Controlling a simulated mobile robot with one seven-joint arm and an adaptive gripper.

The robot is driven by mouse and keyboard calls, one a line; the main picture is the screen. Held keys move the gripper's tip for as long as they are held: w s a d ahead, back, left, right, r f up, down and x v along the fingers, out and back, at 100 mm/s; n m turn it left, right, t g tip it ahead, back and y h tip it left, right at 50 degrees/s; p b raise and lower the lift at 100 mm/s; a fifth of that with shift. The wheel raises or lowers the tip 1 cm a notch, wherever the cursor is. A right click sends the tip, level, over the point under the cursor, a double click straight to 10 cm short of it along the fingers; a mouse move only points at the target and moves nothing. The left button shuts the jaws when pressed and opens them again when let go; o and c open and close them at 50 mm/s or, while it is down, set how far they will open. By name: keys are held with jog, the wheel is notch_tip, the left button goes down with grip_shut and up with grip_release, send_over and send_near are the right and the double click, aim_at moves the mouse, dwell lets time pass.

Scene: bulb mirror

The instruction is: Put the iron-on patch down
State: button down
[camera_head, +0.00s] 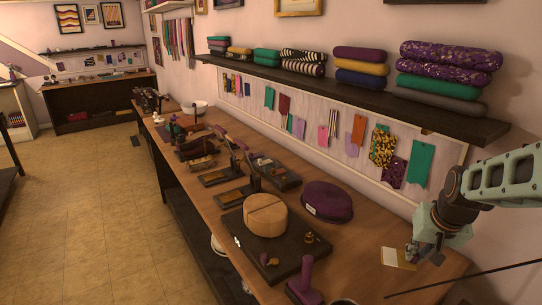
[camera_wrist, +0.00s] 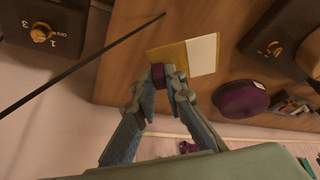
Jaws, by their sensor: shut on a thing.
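My gripper (camera_head: 411,252) is at the right end of the long wooden workbench, pointing down. In the wrist view its fingers (camera_wrist: 162,78) are closed on a small dark purple piece, which I take to be the iron-on patch (camera_wrist: 157,72). Only a little of it shows between the fingertips. A flat yellow-and-white card (camera_wrist: 202,55) lies on the bench just beyond the fingertips; it also shows in the head view (camera_head: 393,257). I cannot tell whether the purple piece touches the card.
A round tan block (camera_head: 265,218) stands on a dark plate left of my gripper, with a purple cushion-like item (camera_head: 328,201) behind it. A purple-handled tool (camera_head: 305,278) stands near the front. A dark shelf (camera_head: 350,95) with folded fabrics hangs above. Bare bench (camera_head: 350,262) surrounds the card.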

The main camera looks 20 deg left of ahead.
jog(key=s+f+n+p, duration=0.1)
jog(key=s+f+p, duration=0.1)
jog(key=s, duration=0.5)
jog(key=s+f+p, duration=0.1)
jog(key=s+p, duration=0.2)
jog(key=s, duration=0.4)
jog(key=w+a+f+b, duration=0.1)
jog(key=w+f+b, duration=0.2)
jog(key=w, duration=0.1)
jog(key=w+a+f+b, duration=0.2)
jog(key=w+b, duration=0.2)
jog(key=w+a+f+b, duration=0.2)
jog(key=w+f+b, duration=0.1)
jog(key=w+b, duration=0.1)
jog(key=shift+a+f, duration=0.2)
jog(key=shift+f, duration=0.1)
jog(key=shift+w+a+f, duration=0.1)
jog(key=shift+w+f, duration=0.25)
jog(key=shift+s+b+x, duration=0.2)
jog(key=shift+b+x, duration=0.6)
jog(key=shift+x, duration=0.15)
jog(key=shift+s+b+x, duration=0.15)
jog(key=shift+b+x, duration=0.65)
jog(key=shift+x, duration=0.15)
jog(key=shift+f, duration=0.15)
jog(key=shift+f, duration=0.15)
jog(key=c, duration=2)
grip_release()
